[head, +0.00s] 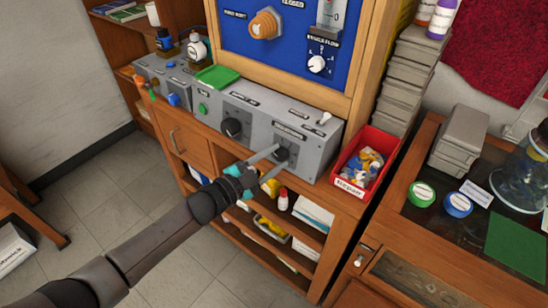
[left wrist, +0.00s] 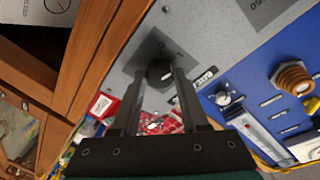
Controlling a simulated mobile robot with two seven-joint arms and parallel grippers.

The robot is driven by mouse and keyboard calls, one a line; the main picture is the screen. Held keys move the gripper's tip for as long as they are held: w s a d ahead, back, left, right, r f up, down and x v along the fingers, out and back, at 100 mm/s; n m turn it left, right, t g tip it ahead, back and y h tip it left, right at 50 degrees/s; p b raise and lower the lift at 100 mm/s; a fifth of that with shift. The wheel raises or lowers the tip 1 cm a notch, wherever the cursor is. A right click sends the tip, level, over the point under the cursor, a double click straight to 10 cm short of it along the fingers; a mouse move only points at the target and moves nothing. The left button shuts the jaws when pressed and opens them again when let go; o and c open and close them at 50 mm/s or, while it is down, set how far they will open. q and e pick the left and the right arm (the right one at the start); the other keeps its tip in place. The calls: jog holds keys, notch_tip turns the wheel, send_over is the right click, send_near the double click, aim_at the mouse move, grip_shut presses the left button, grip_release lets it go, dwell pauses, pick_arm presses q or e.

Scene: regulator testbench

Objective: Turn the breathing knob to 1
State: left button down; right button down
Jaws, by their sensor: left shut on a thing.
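The dark round knob (head: 282,154) that my gripper is at sits on the right part of the grey bench unit (head: 312,158), on a dark square plate. Its small label is too small to read surely. My left gripper (head: 277,151) reaches it from the front, its two fingers shut on the knob. In the left wrist view the knob (left wrist: 158,73) shows between the fingertips of my left gripper (left wrist: 160,78), with small marks on the plate around it. The knob's pointer is not clear. My right gripper is out of view.
A second black knob (head: 232,127) is further left on the unit. A toggle switch (head: 324,118) stands on top. A red bin (head: 364,158) of parts is close on the right. A blue panel (head: 285,45) with a white-dial knob rises behind.

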pick_arm(q)
jog(key=shift+m, duration=0.3)
jog(key=shift+c, duration=2.1)
grip_release()
jog(key=p+v, duration=0.1)
jog(key=v, duration=1.4)
jog(key=shift+a+r+p, duration=0.15)
jog(key=shift+a+p, duration=0.1)
jog(key=shift+p, duration=0.15)
